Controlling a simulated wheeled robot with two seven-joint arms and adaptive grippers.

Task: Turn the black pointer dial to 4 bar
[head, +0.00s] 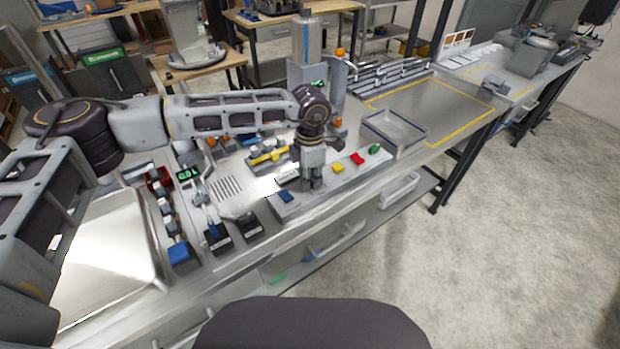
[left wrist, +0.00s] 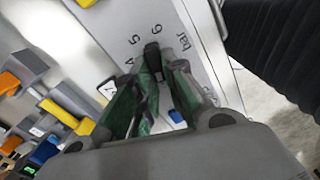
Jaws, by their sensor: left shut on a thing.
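My left gripper (head: 312,182) points down at a grey control panel (head: 345,183) on the workbench. In the left wrist view its green-padded fingers (left wrist: 150,85) are shut on the black pointer dial (left wrist: 152,50), whose dark end shows between them. The printed scale (left wrist: 135,41) beside it shows 4, 5, 6 and "bar". The dark end lies close to the 5 and 6; the exact reading is hard to tell because the fingers hide most of the dial. My right gripper is not in view.
A blue button (head: 286,196) sits left of the gripper. Yellow (head: 337,168), red (head: 357,158) and green (head: 375,149) controls sit to its right. A clear tray (head: 393,133) stands farther right, and the yellow-outlined bench area beyond is free.

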